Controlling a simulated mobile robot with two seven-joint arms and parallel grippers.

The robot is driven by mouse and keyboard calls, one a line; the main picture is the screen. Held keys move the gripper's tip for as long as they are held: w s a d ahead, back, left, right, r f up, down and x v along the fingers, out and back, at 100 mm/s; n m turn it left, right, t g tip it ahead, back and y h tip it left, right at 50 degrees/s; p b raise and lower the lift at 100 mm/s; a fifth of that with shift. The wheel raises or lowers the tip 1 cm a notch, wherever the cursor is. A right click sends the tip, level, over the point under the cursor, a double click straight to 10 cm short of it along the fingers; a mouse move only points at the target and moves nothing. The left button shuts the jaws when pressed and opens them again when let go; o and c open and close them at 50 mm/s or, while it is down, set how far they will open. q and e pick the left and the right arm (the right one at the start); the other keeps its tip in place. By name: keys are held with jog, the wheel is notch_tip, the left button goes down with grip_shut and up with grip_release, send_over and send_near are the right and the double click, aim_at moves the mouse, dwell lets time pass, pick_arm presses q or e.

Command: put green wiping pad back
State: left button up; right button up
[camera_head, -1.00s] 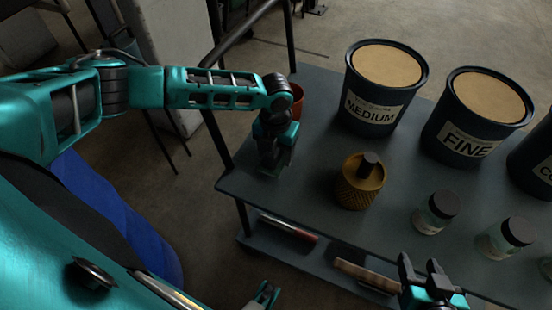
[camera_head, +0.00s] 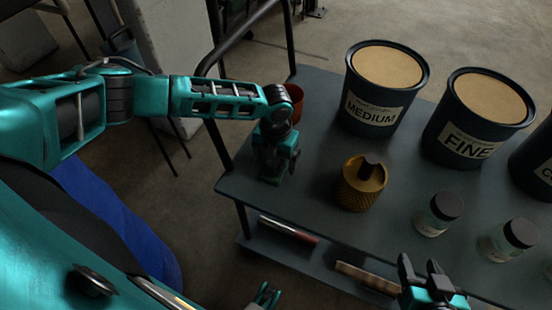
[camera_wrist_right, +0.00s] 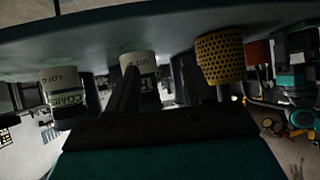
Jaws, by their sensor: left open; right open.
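My left gripper (camera_head: 275,176) hangs low over the near left corner of the dark cart top (camera_head: 315,180). It points down and its jaws are open, though its fingertips are small and dark here. I cannot make out a green wiping pad clearly; any pad under the gripper is hidden or blends with its teal parts. My right gripper (camera_head: 426,272) is open and empty at the cart's near edge, in front of the jars. Its two dark fingers also show in the right wrist view (camera_wrist_right: 157,88), with nothing between them.
A brass knurled holder (camera_head: 361,190) stands right of my left gripper. A reddish pot (camera_head: 296,104) is behind my left wrist. Tubs marked MEDIUM (camera_head: 375,112) and FINE (camera_head: 468,143) stand at the back. Small jars (camera_head: 438,215) stand right. A lower shelf (camera_head: 330,262) holds tools.

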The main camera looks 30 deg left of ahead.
pick_arm(q)
notch_tip(320, 180, up, 11)
jog(key=shift+f+p, duration=0.1)
jog(key=shift+p, duration=1.05)
jog(key=shift+r, duration=0.4)
pick_arm(e)
jog(key=shift+s+d+r, duration=0.25)
jog(key=shift+s+d, duration=0.25)
